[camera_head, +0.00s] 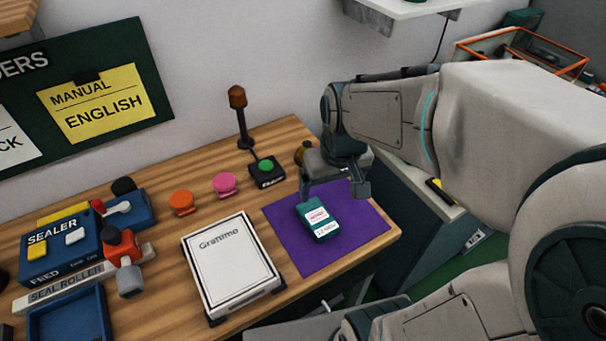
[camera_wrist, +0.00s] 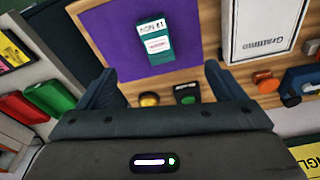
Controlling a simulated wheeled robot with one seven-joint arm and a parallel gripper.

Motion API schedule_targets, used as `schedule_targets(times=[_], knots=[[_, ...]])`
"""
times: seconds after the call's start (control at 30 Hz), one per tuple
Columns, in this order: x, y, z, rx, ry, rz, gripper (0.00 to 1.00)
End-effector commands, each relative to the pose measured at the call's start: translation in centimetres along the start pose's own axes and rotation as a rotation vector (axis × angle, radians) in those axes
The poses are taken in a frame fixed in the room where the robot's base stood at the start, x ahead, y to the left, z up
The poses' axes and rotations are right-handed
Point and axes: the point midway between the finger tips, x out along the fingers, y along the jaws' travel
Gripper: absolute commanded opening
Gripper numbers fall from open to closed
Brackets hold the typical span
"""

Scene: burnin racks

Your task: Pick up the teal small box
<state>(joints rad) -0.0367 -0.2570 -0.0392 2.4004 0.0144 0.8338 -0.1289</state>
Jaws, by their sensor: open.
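My gripper (camera_head: 334,192) is open and empty, above the back part of the mat and behind the box in the head view. In the wrist view its two fingers (camera_wrist: 160,88) are spread wide, and the box lies beyond them, apart from both.
A white Grammo box (camera_head: 232,266) lies left of the mat. A green button on a black base (camera_head: 267,170) and a lamp post (camera_head: 241,115) stand behind. Pink (camera_head: 224,184) and orange (camera_head: 182,202) knobs and a blue sealer (camera_head: 58,248) are further left. The table edge is right of the mat.

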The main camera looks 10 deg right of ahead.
Motion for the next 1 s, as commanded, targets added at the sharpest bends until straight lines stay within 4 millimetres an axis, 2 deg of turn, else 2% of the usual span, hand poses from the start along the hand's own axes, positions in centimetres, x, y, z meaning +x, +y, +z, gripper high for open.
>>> schedule_targets(times=[0.1, 0.2, 0.43, 0.67, 1.0], knots=[[2.4, 0.2, -2.5, -0.058, -0.056, -0.009, 0.89], [4.6, 0.3, -4.1, -0.105, -0.094, -0.013, 0.89], [8.6, 0.8, -6.4, -0.176, -0.151, -0.016, 0.89], [10.8, 0.9, -6.7, -0.197, -0.170, -0.016, 0.89], [16.6, 1.0, -5.7, -0.195, -0.170, -0.016, 0.89]])
